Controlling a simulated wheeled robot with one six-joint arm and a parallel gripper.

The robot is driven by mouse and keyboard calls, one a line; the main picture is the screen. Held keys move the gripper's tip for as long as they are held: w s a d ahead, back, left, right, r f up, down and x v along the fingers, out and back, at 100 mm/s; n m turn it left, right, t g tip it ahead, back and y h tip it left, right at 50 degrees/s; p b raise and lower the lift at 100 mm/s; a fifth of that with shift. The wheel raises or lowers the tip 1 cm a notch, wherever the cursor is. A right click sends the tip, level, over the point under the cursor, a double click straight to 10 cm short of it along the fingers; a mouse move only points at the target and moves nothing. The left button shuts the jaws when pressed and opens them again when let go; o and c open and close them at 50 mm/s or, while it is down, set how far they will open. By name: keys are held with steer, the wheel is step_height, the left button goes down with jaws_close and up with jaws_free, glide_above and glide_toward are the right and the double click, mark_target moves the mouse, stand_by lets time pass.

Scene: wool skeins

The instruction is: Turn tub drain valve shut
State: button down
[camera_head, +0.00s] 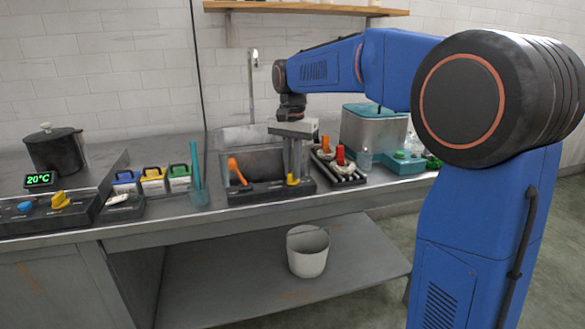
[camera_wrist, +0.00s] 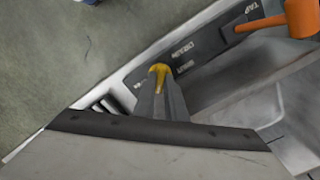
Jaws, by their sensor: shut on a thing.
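The drain valve has a yellow handle (camera_head: 292,180) on the dark front panel (camera_head: 258,193) of the metal tub (camera_head: 235,137). In the wrist view the yellow handle (camera_wrist: 158,71) sits beside a DRAIN label. My gripper (camera_head: 293,172) points down at the tub's right front corner. In the wrist view its fingers (camera_wrist: 160,92) are closed on the yellow handle and hide part of it. The small marks around the handle are too blurred to read surely, so I cannot tell the valve's setting.
An orange tap lever (camera_head: 237,171) stands left on the same panel. A rack with skeins and red and orange pieces (camera_head: 343,173) is close on the right. A white bucket (camera_head: 308,252) stands on the shelf below.

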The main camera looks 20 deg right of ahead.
steer(key=n, duration=0.4)
steer(key=shift+n, duration=2.1)
steer(key=c, duration=2.1)
jaws_free()
step_height(320, 180, up, 17)
steer(key=shift+r, duration=0.2)
steer(key=shift+s, duration=0.1)
